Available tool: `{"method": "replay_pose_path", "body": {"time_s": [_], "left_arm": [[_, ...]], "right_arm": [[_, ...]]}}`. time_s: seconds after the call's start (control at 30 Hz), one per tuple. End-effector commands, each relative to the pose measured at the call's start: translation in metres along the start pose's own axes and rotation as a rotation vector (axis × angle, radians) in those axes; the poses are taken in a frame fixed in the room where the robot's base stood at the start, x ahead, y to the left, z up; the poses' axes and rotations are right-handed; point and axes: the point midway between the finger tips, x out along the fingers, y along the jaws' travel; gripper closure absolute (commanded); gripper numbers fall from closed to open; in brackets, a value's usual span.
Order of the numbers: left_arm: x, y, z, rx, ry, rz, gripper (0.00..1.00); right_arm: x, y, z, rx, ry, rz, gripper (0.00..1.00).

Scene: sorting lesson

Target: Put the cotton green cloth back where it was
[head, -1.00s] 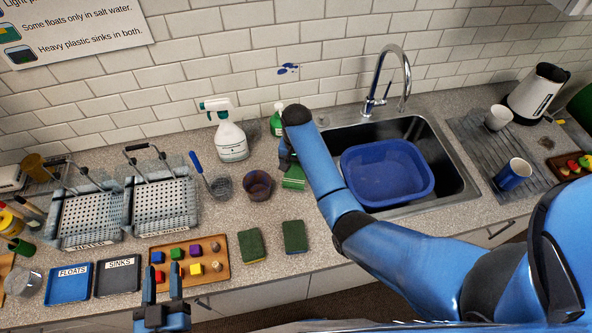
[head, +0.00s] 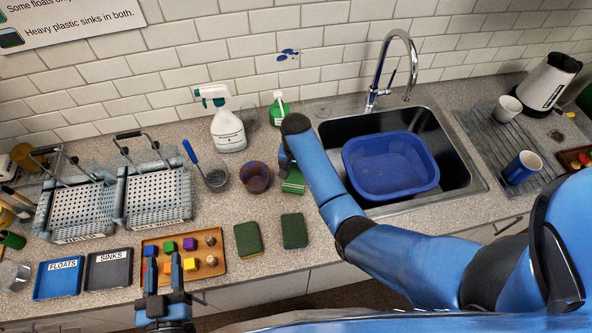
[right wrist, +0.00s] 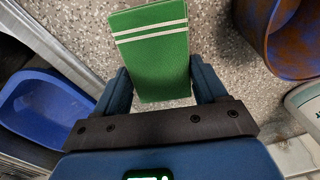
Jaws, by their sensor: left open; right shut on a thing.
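The green cloth (head: 293,182) is on or just above the counter between the brown tumbler and the sink; I cannot tell whether it touches the counter. In the right wrist view the cloth (right wrist: 152,62) is a flat green piece with two white stripes near its far end. My right gripper (right wrist: 160,88) is shut on it, one finger at each side. In the head view my right arm partly hides this gripper and the cloth. My left gripper (head: 164,266) is open and empty over the front of the wooden tray.
The blue basin (head: 390,190) sits in the sink to the right. The brown tumbler (head: 256,178) and a spray bottle (head: 228,128) stand left of the cloth. Two sponges (head: 247,239) lie in front. The wooden tray (head: 219,272) holds several small blocks.

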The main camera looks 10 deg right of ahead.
Motion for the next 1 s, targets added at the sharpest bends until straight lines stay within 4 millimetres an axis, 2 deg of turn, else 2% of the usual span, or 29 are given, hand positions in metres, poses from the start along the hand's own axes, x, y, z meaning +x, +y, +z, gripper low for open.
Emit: {"method": "replay_pose_path", "body": {"time_s": [0.17,0.2,0.37,0.77,1.0], "left_arm": [[0.0,0.0,0.001,0.0,0.0,0.0,0.57],[0.0,0.0,0.001,0.0,0.0,0.0,0.57],[0.0,0.0,0.001,0.0,0.0,0.0,0.57],[0.0,0.0,0.001,0.0,0.0,0.0,0.57],[0.0,0.0,0.009,0.0,0.0,0.0,0.57]], "right_arm": [[0.002,0.0,0.0,0.0,0.0,0.0,0.53],[0.002,0.0,0.0,0.0,0.0,0.0,0.26],[0.002,0.0,0.0,0.0,0.0,0.0,0.03],[-0.003,0.0,-0.001,0.0,0.001,-0.001,0.03],[-0.033,-0.001,-0.002,0.0,0.004,-0.003,0.03]]}}
